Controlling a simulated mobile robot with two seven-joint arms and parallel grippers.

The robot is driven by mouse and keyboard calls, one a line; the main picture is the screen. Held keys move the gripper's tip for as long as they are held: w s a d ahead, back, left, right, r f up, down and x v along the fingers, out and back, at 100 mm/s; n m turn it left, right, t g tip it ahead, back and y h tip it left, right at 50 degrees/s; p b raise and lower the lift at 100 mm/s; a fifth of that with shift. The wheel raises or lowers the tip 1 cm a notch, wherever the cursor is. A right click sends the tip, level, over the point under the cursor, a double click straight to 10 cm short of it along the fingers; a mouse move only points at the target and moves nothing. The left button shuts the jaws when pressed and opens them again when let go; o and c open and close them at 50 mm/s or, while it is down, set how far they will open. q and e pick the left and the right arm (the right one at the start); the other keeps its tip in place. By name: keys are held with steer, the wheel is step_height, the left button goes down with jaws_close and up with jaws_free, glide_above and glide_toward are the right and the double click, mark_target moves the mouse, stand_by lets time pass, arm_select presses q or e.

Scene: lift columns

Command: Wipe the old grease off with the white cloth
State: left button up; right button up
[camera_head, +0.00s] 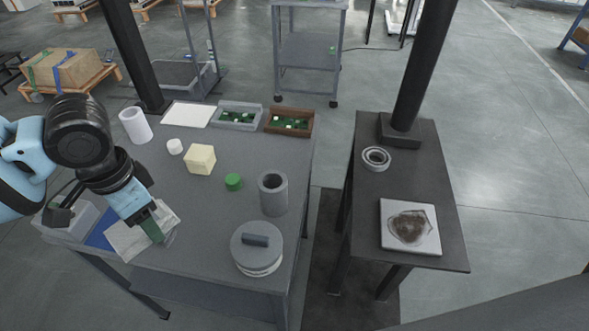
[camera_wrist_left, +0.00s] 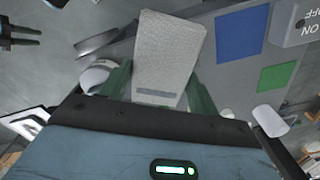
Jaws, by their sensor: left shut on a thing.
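The white cloth (camera_head: 128,242) is at the front left corner of the left table, and it also shows pale and textured in the wrist view (camera_wrist_left: 168,50). My left gripper (camera_head: 152,228), with green fingers, is shut on the cloth; in the wrist view the cloth lies between the two fingers. The old grease (camera_head: 408,227) is a dark brown patch on a light square plate (camera_head: 427,245) on the right table, well away from the gripper. My right gripper is not seen.
The left table holds a lidded grey pot (camera_head: 258,258), a grey cylinder (camera_head: 273,199), a green cap (camera_head: 233,182), a cream block (camera_head: 200,160) and trays (camera_head: 289,133). Grey rings (camera_head: 376,158) and a black column (camera_head: 418,80) stand on the right table. A gap separates the tables.

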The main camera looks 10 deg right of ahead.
arm_select(q)
steer(key=n, duration=0.2)
steer(key=a+r+n, duration=0.1)
steer(key=n, duration=0.1)
steer(key=s+n, duration=0.1)
steer(key=n, duration=0.2)
steer(key=shift+a+r, duration=0.15)
steer(key=n, duration=0.3)
steer(key=shift+s+a+r, duration=0.2)
steer(key=shift+a, duration=0.05)
steer(key=shift+d, duration=0.15)
